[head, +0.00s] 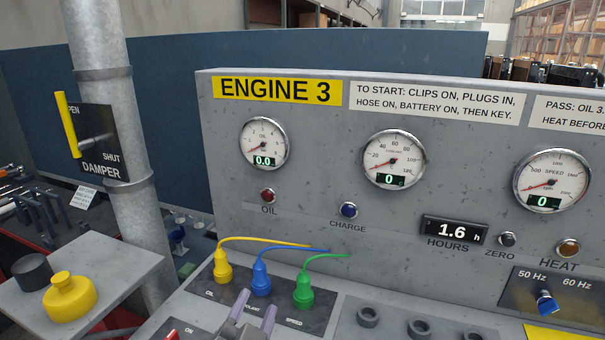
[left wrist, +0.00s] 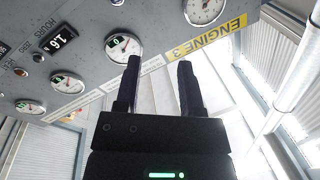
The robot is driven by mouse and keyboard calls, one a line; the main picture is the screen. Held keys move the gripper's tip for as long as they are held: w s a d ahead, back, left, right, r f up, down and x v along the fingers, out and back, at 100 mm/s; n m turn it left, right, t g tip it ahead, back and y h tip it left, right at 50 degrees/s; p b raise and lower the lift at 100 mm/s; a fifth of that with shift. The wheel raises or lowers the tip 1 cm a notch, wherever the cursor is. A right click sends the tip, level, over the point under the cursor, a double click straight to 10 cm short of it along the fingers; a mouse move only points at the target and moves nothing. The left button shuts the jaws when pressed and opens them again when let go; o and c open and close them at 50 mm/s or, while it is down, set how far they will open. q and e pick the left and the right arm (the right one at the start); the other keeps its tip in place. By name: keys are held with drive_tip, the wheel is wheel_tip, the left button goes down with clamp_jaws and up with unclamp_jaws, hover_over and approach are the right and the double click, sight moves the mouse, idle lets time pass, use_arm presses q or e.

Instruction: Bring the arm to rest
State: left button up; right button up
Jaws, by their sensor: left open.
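My left gripper (head: 253,316) shows at the bottom edge of the head view, with two grey fingertips pointing up. It is in front of the panel with the coloured plugs. In the left wrist view the two dark fingers of my left gripper (left wrist: 158,64) are spread apart with nothing between them. Behind them is the upside-down engine panel (left wrist: 85,45). The rest of the left arm is out of the head view. My right gripper is in neither view.
Yellow (head: 222,268), blue (head: 261,279) and green (head: 303,292) plugs with leads stand close by the fingertips. A yellow cap (head: 70,297) sits on a grey shelf at left. A damper pipe (head: 105,90) rises behind it. The gauge panel (head: 310,190) stands upright ahead.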

use_arm(q)
drive_tip(key=s+a+f+n+g+y, duration=0.1)
drive_tip(key=s+a+f+n+g, duration=0.1)
drive_tip(key=s+f+g, duration=0.1)
drive_tip(key=s+a+f+n+g+y, duration=0.1)
drive_tip(key=s+a+f+n+g, duration=0.1)
drive_tip(key=f, duration=0.3)
drive_tip(key=s+a+f+n+g+y, duration=0.2)
drive_tip(key=s+a+f+g, duration=0.1)
drive_tip(key=s+f, duration=0.1)
drive_tip(key=shift+s+f+g, duration=0.3)
drive_tip(key=shift+f, duration=0.2)
drive_tip(key=s+a+f+n+g, duration=0.1)
drive_tip(key=s+f+g, duration=0.15)
drive_tip(key=s, duration=0.35)
drive_tip(key=s+f+g, duration=0.2)
drive_tip(key=s+g, duration=0.2)
drive_tip(key=s, duration=0.1)
drive_tip(key=s+f+g+b, duration=0.1)
drive_tip(key=s+f, duration=0.1)
drive_tip(key=f, duration=0.9)
drive_tip(key=s+f+g+b, duration=0.1)
drive_tip(key=s+f, duration=0.1)
drive_tip(key=f, duration=0.9)
drive_tip(key=s+a+f, duration=0.3)
drive_tip(key=s+f, duration=0.6)
drive_tip(key=s, duration=0.3)
drive_tip(key=shift+s+f+m+b, duration=0.15)
drive_tip(key=shift+f+m+b, duration=0.05)
drive_tip(key=shift+m+b, duration=0.1)
